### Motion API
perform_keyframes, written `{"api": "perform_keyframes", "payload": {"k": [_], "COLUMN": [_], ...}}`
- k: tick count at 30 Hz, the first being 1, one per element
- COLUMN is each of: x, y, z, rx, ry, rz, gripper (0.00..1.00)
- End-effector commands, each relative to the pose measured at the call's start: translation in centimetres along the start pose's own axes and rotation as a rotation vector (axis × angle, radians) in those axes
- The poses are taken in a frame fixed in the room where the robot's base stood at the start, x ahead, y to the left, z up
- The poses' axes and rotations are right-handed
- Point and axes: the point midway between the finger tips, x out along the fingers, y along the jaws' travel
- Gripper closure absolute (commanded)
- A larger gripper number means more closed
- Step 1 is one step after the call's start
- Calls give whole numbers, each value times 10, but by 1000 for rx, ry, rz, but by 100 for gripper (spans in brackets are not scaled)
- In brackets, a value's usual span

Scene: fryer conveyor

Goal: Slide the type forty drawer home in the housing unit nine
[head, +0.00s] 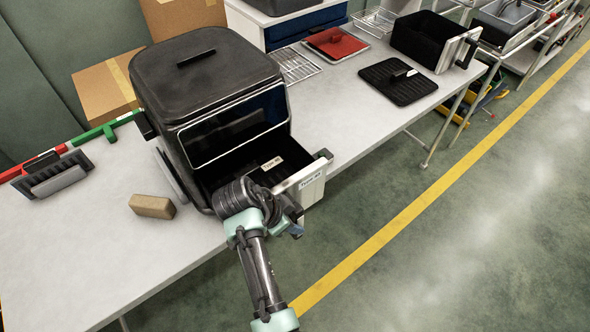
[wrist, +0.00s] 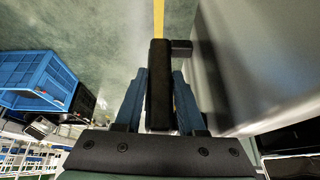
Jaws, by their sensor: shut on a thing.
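The housing unit (head: 172,92) is a black, rounded fryer-like box on the table, with a clear window in its front. A black drawer with a pale metal front (head: 312,184) stands partly out of its lower opening; its labels appear to read "Type 40". In the wrist view, my gripper (wrist: 160,84) has blue fingers on both sides of the drawer's black bar handle (wrist: 159,60) and is shut on it. The metal front (wrist: 258,60) fills the right side there. In the head view my gripper (head: 292,218) is at the drawer front, its fingers mostly hidden by my wrist.
A tan block (head: 152,206) and a dark grey-handled piece (head: 55,178) lie left of the housing. A cardboard box (head: 104,92) stands behind.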

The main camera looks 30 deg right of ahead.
Motion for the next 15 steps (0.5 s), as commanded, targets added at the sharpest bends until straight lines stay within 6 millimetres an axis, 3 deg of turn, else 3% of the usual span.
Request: {"api": "perform_keyframes", "payload": {"k": [15], "x": [-1], "y": [-27], "z": [0], "rx": [6], "ry": [4], "rz": [-11], "gripper": [100]}}
